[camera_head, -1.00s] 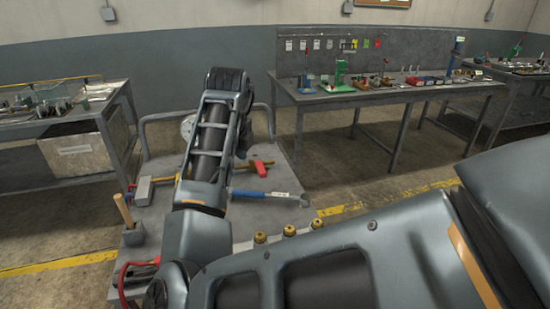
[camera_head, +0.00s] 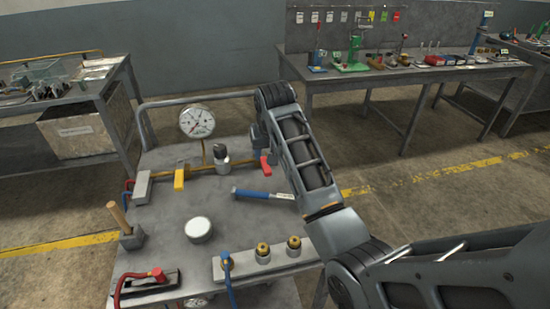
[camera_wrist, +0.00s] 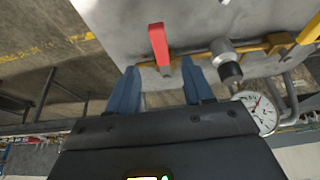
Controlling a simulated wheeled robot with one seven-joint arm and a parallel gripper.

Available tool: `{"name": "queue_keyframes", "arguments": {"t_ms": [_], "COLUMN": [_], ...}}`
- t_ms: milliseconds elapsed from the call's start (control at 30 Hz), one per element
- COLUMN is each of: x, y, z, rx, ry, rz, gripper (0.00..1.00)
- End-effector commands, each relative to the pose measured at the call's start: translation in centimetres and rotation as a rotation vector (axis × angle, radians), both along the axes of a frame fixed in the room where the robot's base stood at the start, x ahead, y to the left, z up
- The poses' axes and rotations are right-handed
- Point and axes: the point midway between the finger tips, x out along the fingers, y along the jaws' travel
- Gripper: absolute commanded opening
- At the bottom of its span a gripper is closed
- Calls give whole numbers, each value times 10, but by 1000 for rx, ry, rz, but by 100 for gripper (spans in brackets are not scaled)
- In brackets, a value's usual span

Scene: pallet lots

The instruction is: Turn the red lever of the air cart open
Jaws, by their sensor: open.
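The red lever (camera_head: 265,166) sits at the right end of the brass pipe on the grey air cart (camera_head: 180,220), partly hidden behind my arm in the head view. In the wrist view the red lever (camera_wrist: 159,43) points away from my gripper, upright in the picture, across the cart's top. My gripper (camera_wrist: 160,72) is open, and its two blue fingers lie on either side of the lever's near end in the picture. I cannot tell whether they touch it.
A yellow lever (camera_head: 180,178), a pressure gauge (camera_head: 197,121) and a dark valve fitting (camera_head: 221,158) stand along the pipe. A blue-handled tool (camera_head: 262,194) and a round white lid (camera_head: 198,229) lie on the cart. Workbenches (camera_head: 410,80) stand behind; floor is clear to the right.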

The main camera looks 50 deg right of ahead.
Motion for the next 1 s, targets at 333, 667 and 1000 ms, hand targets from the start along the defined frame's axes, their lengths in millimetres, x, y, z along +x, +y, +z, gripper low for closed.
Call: {"name": "queue_keyframes", "arguments": {"t_ms": [333,667,1000], "x": [15,24,24], "y": [-10,-16,-16], "z": [-44,-68,-69], "rx": [1,0,-1], "ry": [3,0,-1], "rz": [1,-1,-1], "gripper": [51,51,42]}}
